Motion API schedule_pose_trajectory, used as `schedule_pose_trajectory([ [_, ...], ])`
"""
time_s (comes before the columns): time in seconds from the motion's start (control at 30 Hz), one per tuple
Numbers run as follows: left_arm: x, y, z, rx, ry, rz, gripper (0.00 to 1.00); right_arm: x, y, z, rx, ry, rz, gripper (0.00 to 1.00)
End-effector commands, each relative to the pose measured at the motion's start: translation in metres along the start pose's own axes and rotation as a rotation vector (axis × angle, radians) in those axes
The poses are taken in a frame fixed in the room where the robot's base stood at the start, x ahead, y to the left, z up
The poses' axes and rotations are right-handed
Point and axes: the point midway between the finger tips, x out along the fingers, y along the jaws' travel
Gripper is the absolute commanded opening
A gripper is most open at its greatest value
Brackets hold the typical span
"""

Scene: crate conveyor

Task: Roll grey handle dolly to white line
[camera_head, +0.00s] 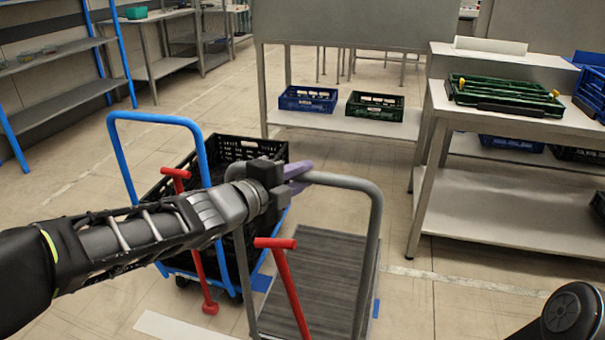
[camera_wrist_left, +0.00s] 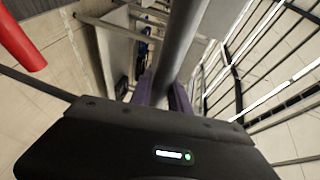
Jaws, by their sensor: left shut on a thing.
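The grey handle dolly stands on the floor in front of me, with a grey tube handle (camera_head: 374,232) and a dark ribbed platform (camera_head: 318,270) that looks empty. My left gripper (camera_head: 298,178) has purple fingers and is shut on the top bar of that handle. In the left wrist view the grey bar (camera_wrist_left: 180,42) runs between the purple fingers (camera_wrist_left: 162,92). A white strip (camera_head: 178,327) lies on the floor at the bottom left, near the dolly. My right gripper is out of view.
A blue handle dolly (camera_head: 122,160) with a black crate (camera_head: 236,148) stands close at the left. Red T-shaped bars (camera_head: 285,280) stand near the dollies. A steel table (camera_head: 432,190) with green crates (camera_head: 500,94) is at the right. A bench (camera_head: 345,126) is behind.

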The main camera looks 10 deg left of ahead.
Motion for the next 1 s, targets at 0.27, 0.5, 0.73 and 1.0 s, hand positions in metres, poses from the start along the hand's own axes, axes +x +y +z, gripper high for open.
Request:
schedule_pose_trajectory([
  [0.27,0.0,0.001,0.0,0.0,0.0,0.001,0.0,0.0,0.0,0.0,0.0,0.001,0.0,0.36],
  [0.5,0.0,0.0,0.0,0.0,0.0,0.001,0.4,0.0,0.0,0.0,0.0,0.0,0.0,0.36],
  [0.73,0.0,0.0,0.0,0.0,0.0,0.0,0.44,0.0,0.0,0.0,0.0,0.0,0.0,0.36],
  [1.0,-0.014,-0.003,0.001,0.0,-0.002,-0.001,0.44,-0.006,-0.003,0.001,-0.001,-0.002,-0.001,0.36],
])
